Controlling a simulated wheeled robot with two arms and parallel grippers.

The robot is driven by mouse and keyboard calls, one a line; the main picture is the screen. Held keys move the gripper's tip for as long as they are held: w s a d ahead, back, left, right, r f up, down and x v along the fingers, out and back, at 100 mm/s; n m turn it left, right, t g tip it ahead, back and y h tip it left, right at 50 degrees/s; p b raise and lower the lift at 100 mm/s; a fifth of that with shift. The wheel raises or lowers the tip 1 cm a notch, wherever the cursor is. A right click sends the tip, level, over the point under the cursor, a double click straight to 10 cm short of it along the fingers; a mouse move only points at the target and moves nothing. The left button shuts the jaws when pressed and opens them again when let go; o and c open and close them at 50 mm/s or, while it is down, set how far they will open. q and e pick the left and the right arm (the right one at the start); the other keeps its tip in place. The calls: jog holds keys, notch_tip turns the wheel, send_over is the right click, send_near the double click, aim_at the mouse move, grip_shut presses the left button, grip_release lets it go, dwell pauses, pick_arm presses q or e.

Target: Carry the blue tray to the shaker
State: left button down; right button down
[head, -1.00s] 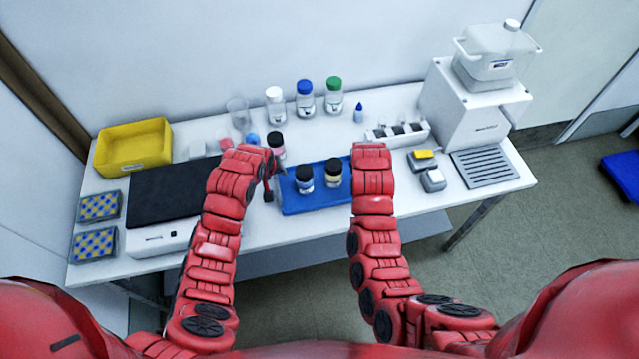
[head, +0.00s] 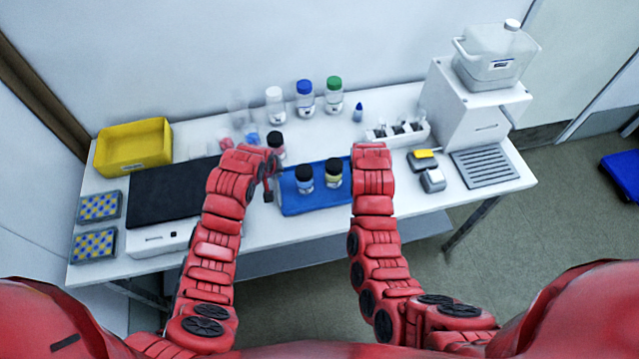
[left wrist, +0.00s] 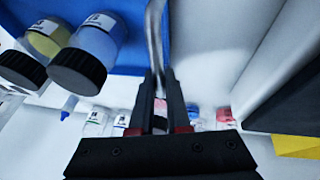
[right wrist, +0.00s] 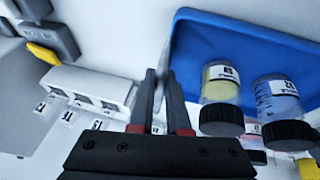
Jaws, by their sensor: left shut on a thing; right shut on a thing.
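The blue tray (head: 318,205) is at the front middle of the bench and carries two dark-capped bottles, one blue (head: 304,181) and one yellow (head: 333,176), both upright. My left gripper (head: 270,182) is shut on the tray's left side; in the left wrist view its fingers (left wrist: 159,95) close on a thin grey handle. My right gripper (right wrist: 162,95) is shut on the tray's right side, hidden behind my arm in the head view. I cannot tell whether the tray touches the bench. The shaker, with a black top (head: 172,192) and white base, stands left of the tray.
A yellow bin (head: 133,160) and two patterned racks (head: 98,207) are at the far left. A dark-capped bottle (head: 275,143) stands just behind the tray; several capped bottles line the wall. A white rack (head: 385,136) and dispenser (head: 462,115) stand right.

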pick_arm(q)
jog(key=shift+r, duration=0.1)
dwell(0.8)
